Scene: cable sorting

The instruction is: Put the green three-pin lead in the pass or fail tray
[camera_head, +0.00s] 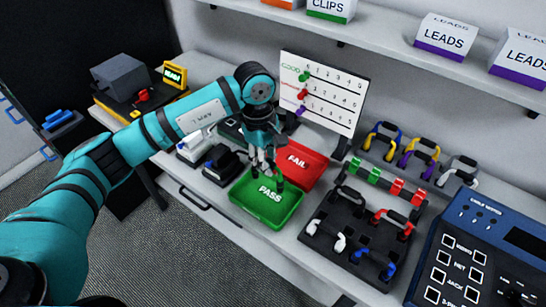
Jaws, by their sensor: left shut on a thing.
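My left gripper (266,170) is above the green PASS tray (266,216), near its back edge. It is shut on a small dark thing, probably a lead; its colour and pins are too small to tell. The red FAIL tray (312,160) lies just behind and right of the PASS tray. I cannot make out the green three-pin lead for certain. My right gripper is not in view.
The rack holds leads with white, red and blue ends. A blue tester (480,255) stands at the right. More leads (418,158) sit behind the rack. A white score board (325,95) stands behind the trays. Black and white devices (222,165) lie left of the PASS tray.

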